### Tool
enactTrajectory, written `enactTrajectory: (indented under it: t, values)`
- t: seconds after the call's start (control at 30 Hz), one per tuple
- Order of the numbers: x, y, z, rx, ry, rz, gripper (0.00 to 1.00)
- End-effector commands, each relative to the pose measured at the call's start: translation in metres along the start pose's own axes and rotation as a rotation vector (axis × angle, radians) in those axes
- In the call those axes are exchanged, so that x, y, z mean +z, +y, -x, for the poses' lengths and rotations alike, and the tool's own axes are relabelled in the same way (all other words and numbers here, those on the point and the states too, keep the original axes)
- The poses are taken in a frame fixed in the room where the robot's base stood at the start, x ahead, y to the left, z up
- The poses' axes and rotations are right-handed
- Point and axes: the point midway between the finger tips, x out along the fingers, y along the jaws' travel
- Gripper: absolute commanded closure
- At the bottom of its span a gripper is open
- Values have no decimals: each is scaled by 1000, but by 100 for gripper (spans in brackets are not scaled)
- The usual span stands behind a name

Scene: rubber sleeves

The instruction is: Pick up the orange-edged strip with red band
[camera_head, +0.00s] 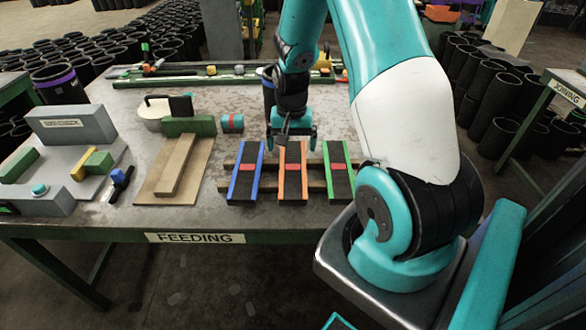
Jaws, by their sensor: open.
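The orange-edged strip with a red band (293,185) lies on the table between two other strips, across brown wooden slats. A blue-edged strip (245,185) lies to its left and a green-edged strip (340,185) to its right; both also carry a red band. My gripper (292,148) points down at the far end of the orange-edged strip, its two teal fingers apart and nothing seen between them. It appears above the strip; the exact height cannot be told. The gripper hides part of the strip's far end.
The wooden slats (225,185) bear the strips on the grey table (120,222). To the left are a brown board (150,188), a green block (188,126), a teal cylinder with a red band (232,123) and a grey fixture (70,125). A green rail (190,79) runs along the back.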

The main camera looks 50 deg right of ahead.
Motion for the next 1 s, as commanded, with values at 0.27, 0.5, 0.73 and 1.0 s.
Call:
enactTrajectory:
  t: [0.27,0.5,0.73,1.0]
  values:
    - [1,0,-25,-1,0,2,0]
    - [6,4,-59,1,-4,2,0]
    - [5,3,-75,-1,1,2,0]
    - [5,3,-75,-1,1,2,25]
